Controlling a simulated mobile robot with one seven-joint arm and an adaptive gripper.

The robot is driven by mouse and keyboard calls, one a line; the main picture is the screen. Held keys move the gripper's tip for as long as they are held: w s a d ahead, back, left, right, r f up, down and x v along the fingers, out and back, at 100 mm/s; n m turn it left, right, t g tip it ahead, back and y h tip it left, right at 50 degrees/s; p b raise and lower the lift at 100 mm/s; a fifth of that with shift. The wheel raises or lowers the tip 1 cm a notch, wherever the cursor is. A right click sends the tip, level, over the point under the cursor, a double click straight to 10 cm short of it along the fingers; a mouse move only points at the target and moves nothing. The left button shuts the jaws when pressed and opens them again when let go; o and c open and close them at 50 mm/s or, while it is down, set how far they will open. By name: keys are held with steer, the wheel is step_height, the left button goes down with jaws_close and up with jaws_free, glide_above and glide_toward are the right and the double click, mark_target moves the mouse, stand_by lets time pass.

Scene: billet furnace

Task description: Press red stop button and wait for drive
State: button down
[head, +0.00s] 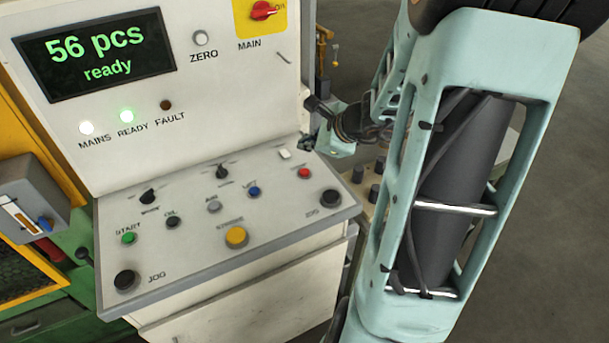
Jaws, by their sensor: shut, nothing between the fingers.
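The red button (303,173) sits at the right of the sloped control panel (185,255), in the head view. Its label is too small to read. My gripper (308,143) is shut and empty. It is at the panel's back right corner, behind the red button in the picture and apart from it. The display (95,52) on the upright face reads "56 pcs" and "ready".
Near the red button are a white button (285,154), a blue button (254,191) and a black jog button (330,198). A yellow STROKE button (236,237) and green START button (128,239) lie further left. A red MAIN switch (264,10) is above.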

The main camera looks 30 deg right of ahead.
mark_target(306, 173)
steer(key=shift+f+b, duration=2.45)
steer(key=shift+f, duration=0.6)
steer(key=shift+f+b, duration=0.4)
steer(key=shift+b, duration=0.2)
steer(key=shift+f+b, duration=0.45)
steer(key=shift+b, duration=0.05)
steer(key=shift+r, duration=0.15)
steer(key=shift+r+p, duration=0.65)
steer(key=shift+r, duration=0.1)
step_height(306, 173, up, 5)
steer(key=p, duration=0.4)
